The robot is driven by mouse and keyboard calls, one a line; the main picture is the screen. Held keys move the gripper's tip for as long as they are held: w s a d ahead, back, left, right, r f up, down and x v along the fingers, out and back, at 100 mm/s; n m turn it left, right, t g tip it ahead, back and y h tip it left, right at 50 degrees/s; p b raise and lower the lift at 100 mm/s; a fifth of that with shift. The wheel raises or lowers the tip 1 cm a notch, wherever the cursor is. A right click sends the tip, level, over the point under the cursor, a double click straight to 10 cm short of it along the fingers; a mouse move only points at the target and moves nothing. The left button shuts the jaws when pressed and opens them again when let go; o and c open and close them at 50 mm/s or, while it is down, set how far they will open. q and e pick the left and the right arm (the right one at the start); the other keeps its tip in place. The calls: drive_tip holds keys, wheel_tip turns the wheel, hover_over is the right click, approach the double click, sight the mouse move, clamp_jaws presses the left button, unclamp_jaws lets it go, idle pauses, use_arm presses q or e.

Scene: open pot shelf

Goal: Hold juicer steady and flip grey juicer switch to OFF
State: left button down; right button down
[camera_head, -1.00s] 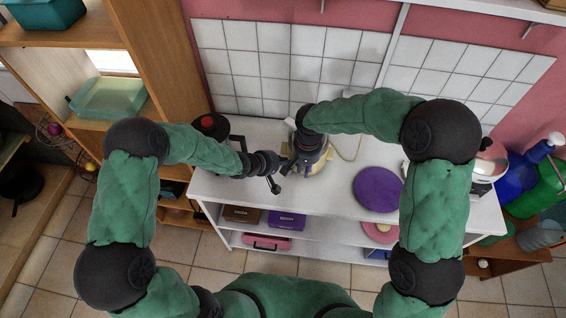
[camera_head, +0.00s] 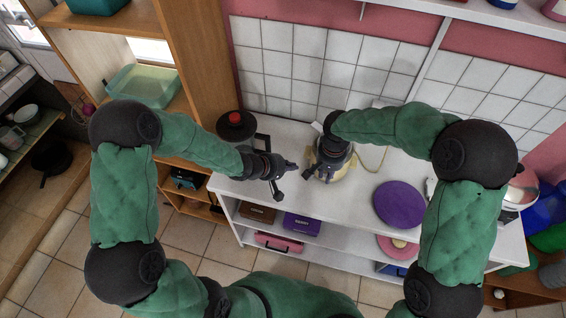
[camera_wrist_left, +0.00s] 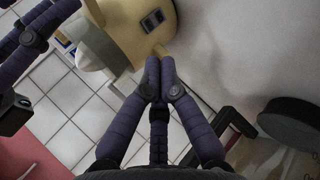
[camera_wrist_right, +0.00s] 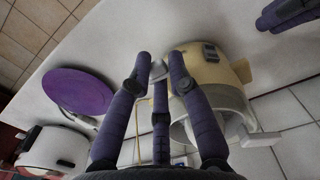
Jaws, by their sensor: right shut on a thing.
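The juicer (camera_head: 341,172) is a pale yellow machine on the white shelf top, partly hidden by my right gripper (camera_head: 323,172) in the head view. Its body fills the top of the left wrist view (camera_wrist_left: 138,42), with a dark switch panel (camera_wrist_left: 152,20). The right wrist view shows its yellow body (camera_wrist_right: 205,72) and the grey switch (camera_wrist_right: 210,53). My right gripper (camera_wrist_right: 159,62) is shut on a small grey part at the juicer's side. My left gripper (camera_head: 291,166) is left of the juicer, apart from it; its empty fingertips (camera_wrist_left: 158,62) are together, below the switch panel in its view.
A dark pan with a red-topped lid (camera_head: 236,122) stands left of the juicer. A purple disc (camera_head: 400,204) lies to the right. The tiled wall (camera_head: 300,75) is close behind. A cord (camera_head: 375,160) runs beside the juicer.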

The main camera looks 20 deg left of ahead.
use_arm(q)
wheel_tip(320, 180, up, 5)
drive_tip(key=s+a, duration=0.2)
drive_tip(key=shift+s+a, duration=0.15)
drive_tip(key=shift+s, duration=0.15)
use_arm(e)
drive_tip(key=c, duration=1.1)
unclamp_jaws()
drive_tip(key=shift+r, duration=0.1)
